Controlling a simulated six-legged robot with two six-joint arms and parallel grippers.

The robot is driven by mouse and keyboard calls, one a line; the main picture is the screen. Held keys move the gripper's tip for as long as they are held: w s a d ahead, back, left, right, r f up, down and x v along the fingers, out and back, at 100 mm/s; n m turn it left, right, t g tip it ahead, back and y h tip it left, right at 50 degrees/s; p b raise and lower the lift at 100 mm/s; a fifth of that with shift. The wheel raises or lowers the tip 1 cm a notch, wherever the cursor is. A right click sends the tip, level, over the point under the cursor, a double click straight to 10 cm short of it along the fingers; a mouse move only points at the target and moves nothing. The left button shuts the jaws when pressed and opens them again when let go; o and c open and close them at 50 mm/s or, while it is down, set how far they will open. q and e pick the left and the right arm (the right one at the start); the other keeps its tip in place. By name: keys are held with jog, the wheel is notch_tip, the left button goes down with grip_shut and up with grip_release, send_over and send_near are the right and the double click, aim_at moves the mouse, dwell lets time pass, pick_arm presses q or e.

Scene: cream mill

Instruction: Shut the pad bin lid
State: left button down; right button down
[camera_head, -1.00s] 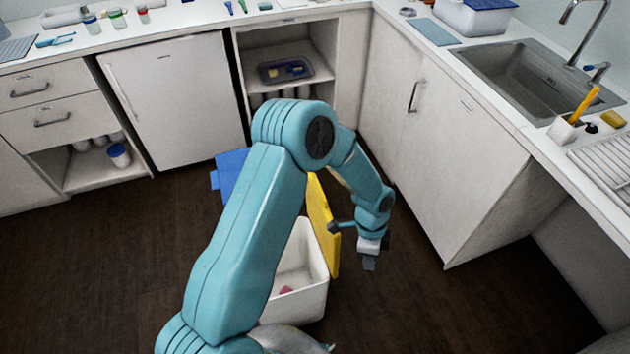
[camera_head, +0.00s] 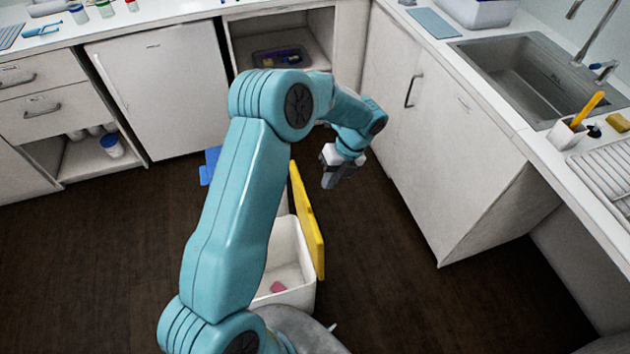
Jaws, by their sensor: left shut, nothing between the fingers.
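The white pad bin (camera_head: 296,240) stands on the floor in front of me, partly behind my left arm. Its yellow lid (camera_head: 307,220) stands up, open, along the bin's right side. A small pink thing (camera_head: 278,287) lies inside the bin. My left gripper (camera_head: 329,183) is shut and empty. In the picture it sits just right of and above the lid's upper end; whether it touches the lid I cannot tell, but a gap shows. My right gripper is not in view.
A blue lid or panel (camera_head: 210,164) shows left of my arm, mostly hidden. White cabinets (camera_head: 440,150) and a sink counter stand at the right. A low cabinet with an open shelf (camera_head: 230,45) stands at the back. Dark floor (camera_head: 400,300) is clear right of the bin.

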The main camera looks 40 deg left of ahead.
pick_arm(q)
jog(key=s+a, duration=0.1)
jog(key=s+a+f+p, duration=0.1)
jog(key=s, duration=0.1)
jog(key=shift+s, duration=0.25)
jog(key=shift+r, duration=0.1)
jog(key=shift+s+a, duration=0.1)
